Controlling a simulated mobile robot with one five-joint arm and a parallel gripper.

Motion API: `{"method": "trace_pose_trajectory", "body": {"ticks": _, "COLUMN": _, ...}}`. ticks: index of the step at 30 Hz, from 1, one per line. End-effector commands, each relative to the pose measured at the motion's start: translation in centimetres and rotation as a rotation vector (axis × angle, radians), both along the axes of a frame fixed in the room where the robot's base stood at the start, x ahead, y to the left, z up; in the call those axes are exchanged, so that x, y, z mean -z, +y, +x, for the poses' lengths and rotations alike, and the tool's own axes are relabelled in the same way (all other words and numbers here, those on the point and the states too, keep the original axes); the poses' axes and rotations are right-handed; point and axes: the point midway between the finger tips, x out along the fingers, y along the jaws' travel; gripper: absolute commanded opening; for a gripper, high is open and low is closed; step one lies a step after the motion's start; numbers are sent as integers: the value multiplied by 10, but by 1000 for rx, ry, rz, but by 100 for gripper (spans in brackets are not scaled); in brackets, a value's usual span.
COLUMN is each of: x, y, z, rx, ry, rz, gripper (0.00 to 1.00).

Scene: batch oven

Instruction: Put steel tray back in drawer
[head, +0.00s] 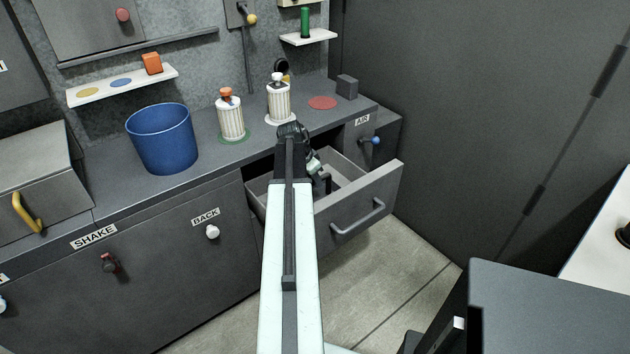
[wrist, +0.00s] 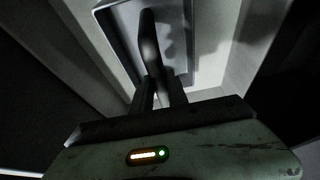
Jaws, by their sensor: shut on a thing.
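The drawer (head: 382,192) stands pulled open below the counter in the head view. Its pale inside also shows in the wrist view (wrist: 217,55). The steel tray (wrist: 117,20) is a grey, rimmed shape in the wrist view, within the drawer's outline. A dark upright handle (wrist: 149,38) rises from it. My gripper (wrist: 160,88) is shut on this handle. In the head view my gripper (head: 323,180) is inside or just over the drawer, and my arm hides the tray. I cannot tell whether the tray touches the drawer floor.
A blue bin (head: 162,140) and two ribbed white canisters, one with an orange cap (head: 231,117) and one with a white cap (head: 278,101), stand on the counter. A small dark block (head: 347,87) is at its right end. Clear floor (head: 400,265) lies before the drawer.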

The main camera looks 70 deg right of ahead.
Motion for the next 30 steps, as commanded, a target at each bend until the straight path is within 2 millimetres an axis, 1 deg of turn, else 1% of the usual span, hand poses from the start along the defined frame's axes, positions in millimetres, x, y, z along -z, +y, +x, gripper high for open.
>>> {"method": "trace_pose_trajectory", "body": {"ticks": 8, "x": 0, "y": 0, "z": 0, "rx": -1, "ry": 1, "rz": -1, "gripper": 0}}
{"method": "trace_pose_trajectory", "body": {"ticks": 30, "x": 11, "y": 0, "z": 1, "rx": -1, "ry": 1, "rz": -1, "gripper": 0}}
